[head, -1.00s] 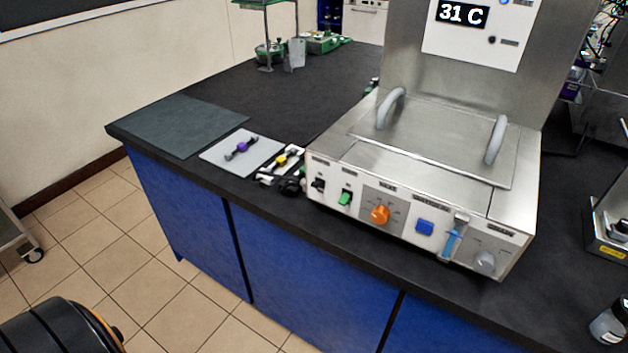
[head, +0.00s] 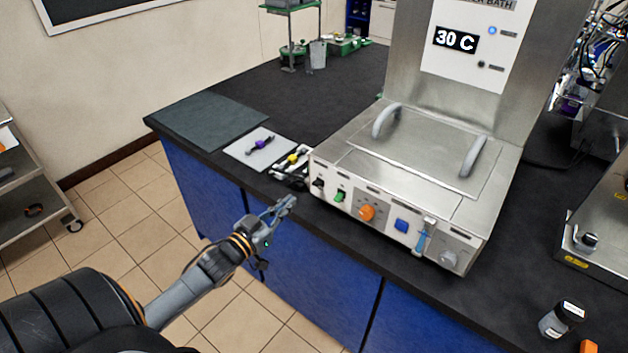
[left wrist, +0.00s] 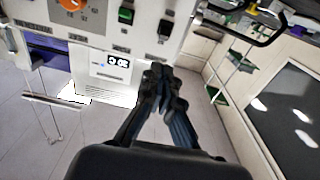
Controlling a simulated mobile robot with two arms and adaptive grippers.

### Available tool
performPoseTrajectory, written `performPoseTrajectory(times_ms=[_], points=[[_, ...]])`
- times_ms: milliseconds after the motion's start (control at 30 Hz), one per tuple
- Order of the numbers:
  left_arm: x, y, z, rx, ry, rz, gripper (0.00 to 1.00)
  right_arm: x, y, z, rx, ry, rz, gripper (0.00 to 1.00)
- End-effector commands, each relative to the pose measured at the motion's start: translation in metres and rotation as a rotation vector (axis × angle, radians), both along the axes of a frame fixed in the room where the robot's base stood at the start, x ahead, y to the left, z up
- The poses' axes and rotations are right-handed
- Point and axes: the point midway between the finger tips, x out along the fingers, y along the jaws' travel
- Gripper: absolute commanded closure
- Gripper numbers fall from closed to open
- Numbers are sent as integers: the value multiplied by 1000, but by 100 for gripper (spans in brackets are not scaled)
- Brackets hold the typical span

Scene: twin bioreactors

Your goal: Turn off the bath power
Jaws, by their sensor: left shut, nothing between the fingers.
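The steel bath (head: 420,155) stands on the dark bench, its display (head: 456,40) reading 30 C. Its front panel carries, from the left, a black switch (head: 318,183), a green switch (head: 340,196), an orange knob (head: 367,212), a blue button (head: 401,225), a blue-handled lever (head: 422,238) and a grey knob (head: 448,259). The labels are too small to read. My left gripper (head: 290,201) is shut and empty, in front of and left of the panel, apart from it. The left wrist view shows its fingertips (left wrist: 158,72) near the black switch (left wrist: 165,28), with the green switch (left wrist: 126,14) beside it. My right gripper is out of view.
A pale mat (head: 245,155) with small clamps lies left of the bath. A dark mat (head: 205,120) lies at the bench's left end. A small bottle (head: 560,320) stands at the lower right. The floor before the blue cabinets is clear.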

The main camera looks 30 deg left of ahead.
Motion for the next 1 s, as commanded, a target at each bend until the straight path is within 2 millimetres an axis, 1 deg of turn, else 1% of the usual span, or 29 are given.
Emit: performPoseTrajectory(times_ms=[233,367,467,567,900,1000], points=[[0,0,1,0,-3,-1,100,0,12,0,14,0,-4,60],[2,0,1,0,-3,-1,100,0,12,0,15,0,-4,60],[8,-1,2,0,-4,-1,100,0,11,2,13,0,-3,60],[21,-2,4,0,-5,0,100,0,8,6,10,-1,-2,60],[76,-6,5,1,-4,0,100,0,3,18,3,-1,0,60],[87,-6,4,1,-2,1,100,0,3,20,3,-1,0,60]])
